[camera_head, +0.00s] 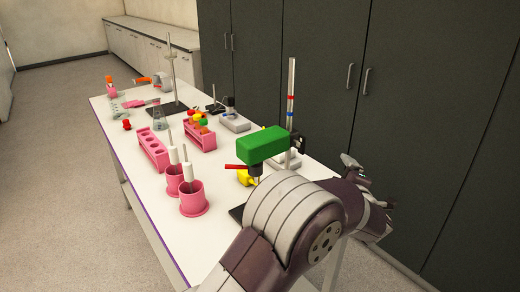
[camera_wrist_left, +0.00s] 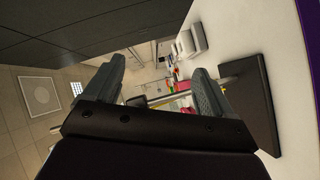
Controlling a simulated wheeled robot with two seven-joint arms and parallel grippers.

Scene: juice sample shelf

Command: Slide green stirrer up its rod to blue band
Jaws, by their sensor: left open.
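The green stirrer (camera_head: 262,147) is a block beside an upright metal rod (camera_head: 291,82), with a dark clamp (camera_head: 298,143) at the rod. The blue band (camera_head: 290,114) is on the rod above the stirrer, with a red band (camera_head: 291,98) higher up. My left gripper (camera_head: 368,182) is to the right of the rod and lower than the stirrer, partly hidden by my arm. In the left wrist view the left gripper (camera_wrist_left: 158,90) is open. A pale rod (camera_wrist_left: 182,97) shows beyond the fingers, running to a dark plate (camera_wrist_left: 252,103). My right gripper is not in view.
Pink cups (camera_head: 193,205) and a pink test-tube rack (camera_head: 153,151) stand left of the stirrer on the white table. A yellow item (camera_head: 245,178) lies below the stirrer. Another rod stand (camera_head: 171,75) stands farther back. Dark cabinets (camera_head: 400,90) line the right side.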

